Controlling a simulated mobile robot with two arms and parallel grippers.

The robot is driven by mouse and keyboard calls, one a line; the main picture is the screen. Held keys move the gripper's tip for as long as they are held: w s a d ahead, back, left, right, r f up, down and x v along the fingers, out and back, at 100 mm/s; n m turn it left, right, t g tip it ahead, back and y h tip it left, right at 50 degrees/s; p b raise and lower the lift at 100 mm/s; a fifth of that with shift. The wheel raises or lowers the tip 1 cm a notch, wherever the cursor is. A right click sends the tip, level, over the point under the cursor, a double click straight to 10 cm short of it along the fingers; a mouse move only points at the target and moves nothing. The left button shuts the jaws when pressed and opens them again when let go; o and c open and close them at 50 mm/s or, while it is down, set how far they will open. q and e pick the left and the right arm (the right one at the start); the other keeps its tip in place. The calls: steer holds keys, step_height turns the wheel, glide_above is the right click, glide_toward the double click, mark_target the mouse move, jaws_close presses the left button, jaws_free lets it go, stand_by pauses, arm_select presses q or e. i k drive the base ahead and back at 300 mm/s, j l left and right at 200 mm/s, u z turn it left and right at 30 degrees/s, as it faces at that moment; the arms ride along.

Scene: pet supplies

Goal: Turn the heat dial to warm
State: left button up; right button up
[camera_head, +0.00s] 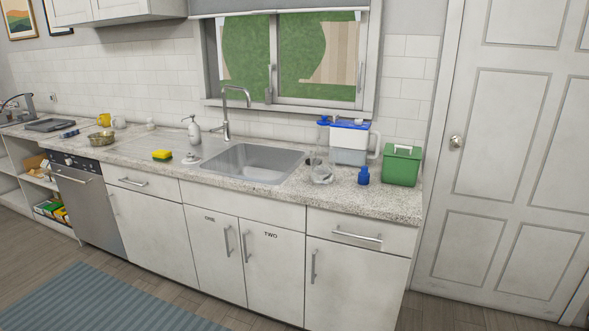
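No part marked as a heat dial can be made out. A steel-fronted appliance (92,208) stands under the counter at the left. Its dark control panel (75,161) along the top edge carries small knobs or buttons, too small to read. A dark flat device (50,125) lies on the counter at the far left, and a small blue and dark object (69,133) lies in front of it. I cannot tell whether either has a dial. Neither of my grippers is in view.
Open shelves (35,190) stand at the left. A striped rug (95,300) lies on the floor. A closed door (505,150) is at the right.

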mark_target(190, 156)
steer(key=i+u, duration=0.4)
steer(key=i, duration=0.15)
steer(key=i+l+u, duration=0.15)
steer(key=i+u, duration=0.3)
steer(key=i, duration=0.05)
